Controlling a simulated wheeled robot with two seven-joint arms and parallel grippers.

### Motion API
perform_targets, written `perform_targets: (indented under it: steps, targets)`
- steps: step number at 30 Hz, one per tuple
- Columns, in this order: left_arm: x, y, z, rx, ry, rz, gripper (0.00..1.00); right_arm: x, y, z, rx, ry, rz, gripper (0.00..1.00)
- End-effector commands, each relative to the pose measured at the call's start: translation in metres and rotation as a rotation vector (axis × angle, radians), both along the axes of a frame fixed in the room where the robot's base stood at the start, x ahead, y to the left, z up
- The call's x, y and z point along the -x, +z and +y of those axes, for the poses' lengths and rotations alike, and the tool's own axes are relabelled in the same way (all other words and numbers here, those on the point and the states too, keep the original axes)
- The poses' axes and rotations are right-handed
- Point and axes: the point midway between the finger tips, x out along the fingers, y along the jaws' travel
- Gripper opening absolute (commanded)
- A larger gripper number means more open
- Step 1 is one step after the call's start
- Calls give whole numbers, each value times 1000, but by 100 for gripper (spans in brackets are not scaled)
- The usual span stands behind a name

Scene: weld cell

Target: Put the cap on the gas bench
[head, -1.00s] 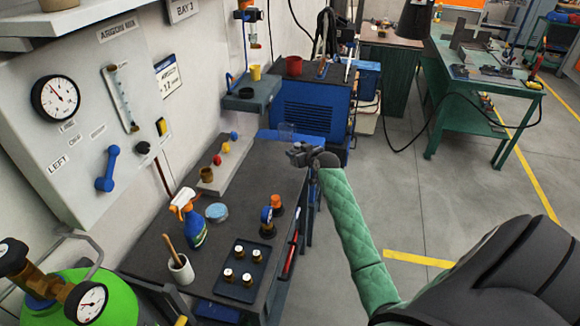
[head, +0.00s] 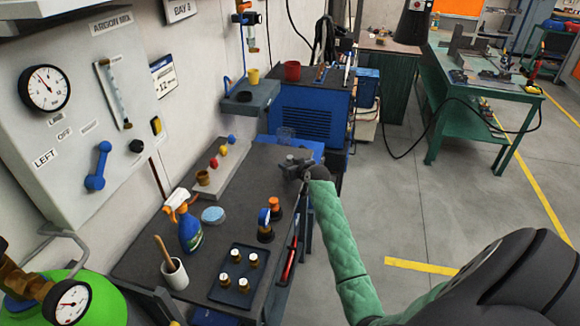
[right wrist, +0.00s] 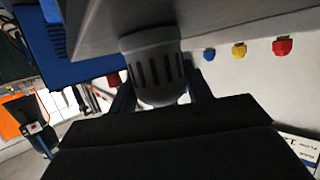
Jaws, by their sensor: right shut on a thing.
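The gas bench (head: 160,245) is the dark-topped bench along the left wall, under the argon panel. My right gripper (head: 290,163) is at its far right corner in the head view. In the right wrist view the gripper (right wrist: 160,95) is shut on a grey, slotted, rounded cap (right wrist: 152,55), with a finger on each side. The cap overlaps the grey bench surface (right wrist: 220,20) in that view; I cannot tell whether they touch. In the head view the cap is not clear, hidden at the gripper. My left gripper is not in view.
The bench top's far middle is clear.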

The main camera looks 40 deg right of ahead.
Motion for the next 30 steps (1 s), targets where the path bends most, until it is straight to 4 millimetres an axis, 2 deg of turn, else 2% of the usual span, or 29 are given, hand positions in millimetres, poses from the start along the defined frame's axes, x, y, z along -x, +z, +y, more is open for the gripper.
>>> perform_targets:
  steps: [8,9,11,12,23,26,30]
  targets:
    - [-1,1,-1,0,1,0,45,0,-2,0,1,0,0,25]
    - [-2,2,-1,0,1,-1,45,0,-2,0,0,0,0,57]
    - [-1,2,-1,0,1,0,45,0,-2,0,0,0,0,69]
    - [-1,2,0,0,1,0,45,0,-2,0,0,0,0,71]
    - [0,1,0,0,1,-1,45,1,1,0,0,0,-1,71]
    - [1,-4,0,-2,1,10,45,10,2,1,2,1,-1,71]
    - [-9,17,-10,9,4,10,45,32,9,3,2,1,-1,71]
